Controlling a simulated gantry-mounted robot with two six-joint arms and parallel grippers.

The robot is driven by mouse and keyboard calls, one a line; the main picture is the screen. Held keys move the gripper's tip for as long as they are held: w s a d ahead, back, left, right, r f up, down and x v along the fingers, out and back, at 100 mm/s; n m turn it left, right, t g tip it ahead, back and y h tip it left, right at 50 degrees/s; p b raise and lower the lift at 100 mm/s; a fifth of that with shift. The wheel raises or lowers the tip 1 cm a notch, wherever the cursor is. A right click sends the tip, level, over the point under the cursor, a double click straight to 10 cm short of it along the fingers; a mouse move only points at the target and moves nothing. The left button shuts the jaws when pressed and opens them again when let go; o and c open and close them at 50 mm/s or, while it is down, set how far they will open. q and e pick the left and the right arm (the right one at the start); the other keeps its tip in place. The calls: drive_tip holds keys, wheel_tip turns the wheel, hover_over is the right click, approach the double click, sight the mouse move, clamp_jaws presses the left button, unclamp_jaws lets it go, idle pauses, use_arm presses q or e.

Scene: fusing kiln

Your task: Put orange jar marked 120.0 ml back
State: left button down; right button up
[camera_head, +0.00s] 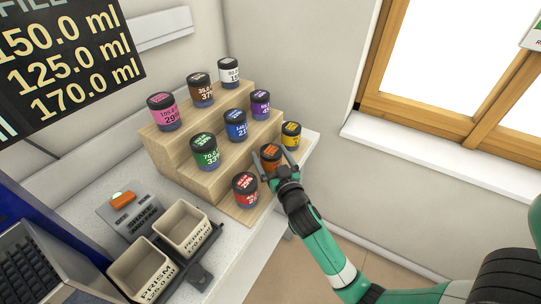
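The orange jar (269,160) with a dark lid is upright on the lowest step of the wooden stand (196,181), between the red jar (245,191) and the yellow jar (291,138). Its label is too small to read surely. My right gripper (273,160) reaches in from the lower right, with one finger on each side of the orange jar. The fingers look spread wider than the jar, and contact is hard to make out. The lower part of the jar is partly hidden by the gripper. My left gripper is not in view.
Pink (163,111), brown, white, green (204,149), blue and purple jars stand on the higher steps. Two cream bins (181,229) and a grey device with an orange button (122,200) are at the lower left. A wall and window sill (430,160) bound the right.

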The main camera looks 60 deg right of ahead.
drive_tip(key=shift+r, duration=0.15)
drive_tip(key=shift+s+a, duration=0.2)
drive_tip(key=v, duration=1.1)
drive_tip(key=shift+s+a+p, duration=0.15)
drive_tip(key=shift+p, duration=0.15)
drive_tip(key=shift+r, duration=0.1)
